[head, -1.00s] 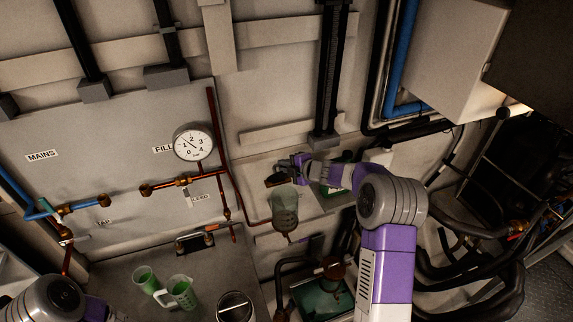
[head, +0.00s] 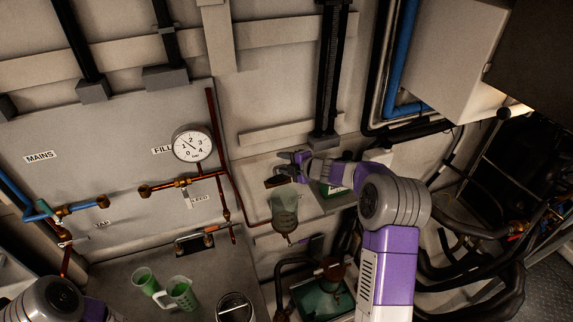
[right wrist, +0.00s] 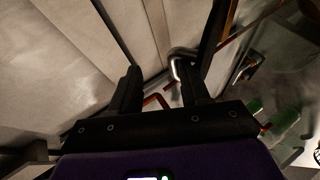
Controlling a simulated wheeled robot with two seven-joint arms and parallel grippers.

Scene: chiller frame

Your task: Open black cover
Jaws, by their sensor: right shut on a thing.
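The black cover (head: 277,182) shows as a small dark, flat piece at the top of a translucent greenish container (head: 285,205) on the wall. My right gripper (head: 286,164) is at the cover, reaching in from the right. It is shut on the cover, though the contact is small and dark in the head view. In the right wrist view the two black fingers (right wrist: 161,90) stand apart, and what lies between them is hard to make out. Only part of my left arm shows at the bottom left; its gripper is out of the picture.
A pressure gauge (head: 192,143) and copper pipes (head: 180,183) are left of the container. Green-tinted jugs (head: 181,294) and a metal pot (head: 235,307) stand below. A green-labelled box (head: 333,190) sits behind my right forearm. Black hoses fill the right side.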

